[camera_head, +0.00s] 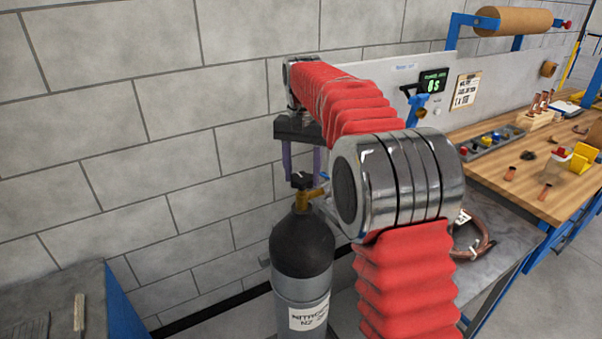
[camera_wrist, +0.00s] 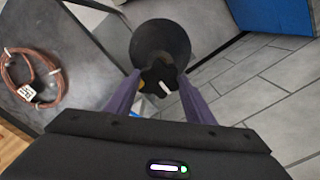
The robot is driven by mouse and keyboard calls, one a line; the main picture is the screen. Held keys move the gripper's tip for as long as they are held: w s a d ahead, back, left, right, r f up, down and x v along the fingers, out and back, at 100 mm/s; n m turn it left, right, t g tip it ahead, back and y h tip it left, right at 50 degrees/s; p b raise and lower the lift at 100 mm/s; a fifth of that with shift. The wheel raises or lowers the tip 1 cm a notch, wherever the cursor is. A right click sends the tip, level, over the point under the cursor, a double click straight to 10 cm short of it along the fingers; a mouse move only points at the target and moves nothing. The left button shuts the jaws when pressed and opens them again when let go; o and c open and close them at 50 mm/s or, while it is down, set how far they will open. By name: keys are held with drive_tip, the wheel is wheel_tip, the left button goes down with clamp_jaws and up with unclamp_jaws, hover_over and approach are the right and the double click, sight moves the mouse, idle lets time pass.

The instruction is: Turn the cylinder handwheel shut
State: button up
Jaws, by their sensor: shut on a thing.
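The gas cylinder (camera_head: 302,250) stands upright near the wall, with a dark shoulder and a grey body labelled nitrogen. Its black handwheel (camera_head: 301,180) sits on top of a brass valve (camera_head: 311,195). In the wrist view the handwheel (camera_wrist: 159,78) is a lobed black knob with a white mark, and the dark cylinder top (camera_wrist: 160,45) shows behind it. My gripper (camera_head: 302,175) points down from above, and its purple fingers are shut on the handwheel. In the wrist view my gripper (camera_wrist: 159,83) has one finger on each side of the knob. My arm hides part of the area right of the cylinder.
A grey table (camera_head: 505,240) with a coiled copper tube (camera_wrist: 32,78) stands right of the cylinder. A wooden workbench (camera_head: 500,155) with tools and small parts is farther right. A grey surface with a blue side (camera_head: 120,305) is at lower left. The block wall is close behind.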

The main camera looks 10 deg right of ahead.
sight(302, 177)
drive_tip(key=shift+s+f, duration=0.1)
drive_tip(key=shift+s, duration=0.05)
drive_tip(key=o, duration=1.1)
drive_tip(key=shift+c, duration=0.2)
drive_tip(key=shift+r, duration=0.2)
drive_tip(key=shift+r, duration=0.55)
wheel_tip(302, 177, up, 12)
drive_tip(key=shift+r, duration=0.15)
